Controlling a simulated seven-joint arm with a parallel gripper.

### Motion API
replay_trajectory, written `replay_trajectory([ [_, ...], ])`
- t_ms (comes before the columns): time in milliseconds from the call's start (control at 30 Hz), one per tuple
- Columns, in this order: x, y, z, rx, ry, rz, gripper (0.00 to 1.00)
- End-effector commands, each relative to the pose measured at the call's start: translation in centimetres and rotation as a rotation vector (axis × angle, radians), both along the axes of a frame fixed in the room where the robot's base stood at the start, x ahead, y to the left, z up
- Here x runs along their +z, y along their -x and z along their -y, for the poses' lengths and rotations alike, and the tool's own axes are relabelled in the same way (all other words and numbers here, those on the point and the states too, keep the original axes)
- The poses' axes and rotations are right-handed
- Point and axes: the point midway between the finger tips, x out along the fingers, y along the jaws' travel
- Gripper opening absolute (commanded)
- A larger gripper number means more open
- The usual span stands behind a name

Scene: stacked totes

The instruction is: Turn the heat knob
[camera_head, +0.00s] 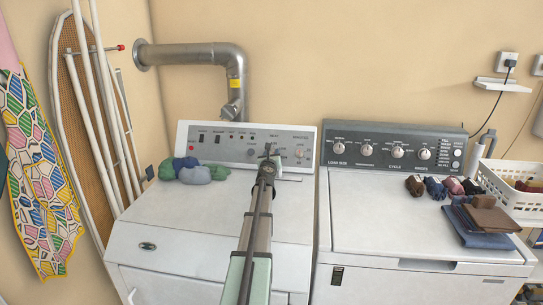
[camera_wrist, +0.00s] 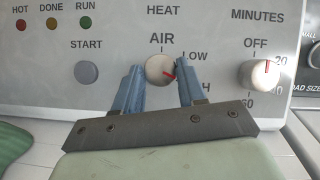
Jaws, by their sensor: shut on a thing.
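The heat knob (camera_wrist: 160,67) is a round pale knob on the dryer's grey panel, under the word HEAT. In the head view my gripper (camera_head: 268,155) reaches the dryer panel (camera_head: 225,140) and hides the knob.
The minutes knob (camera_wrist: 259,73) is close on the right, the start button (camera_wrist: 87,72) on the left. Green and blue cloths (camera_head: 192,172) lie on the dryer top. The washer (camera_head: 400,210) stands to the right with socks, folded cloths (camera_head: 482,222) and a white basket (camera_head: 510,185).

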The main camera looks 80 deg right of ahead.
Motion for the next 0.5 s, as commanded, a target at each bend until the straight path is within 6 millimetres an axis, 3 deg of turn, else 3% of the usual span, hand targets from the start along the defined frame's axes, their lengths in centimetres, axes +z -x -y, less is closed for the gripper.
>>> replay_trajectory([
  [267,0.01,0.06,0.0,-0.001,0.0,-0.002,0.1],
  [300,0.01,0.06,0.0,-0.001,0.0,-0.002,0.43],
  [500,0.02,0.03,0.0,0.0,0.0,-0.001,0.62],
])
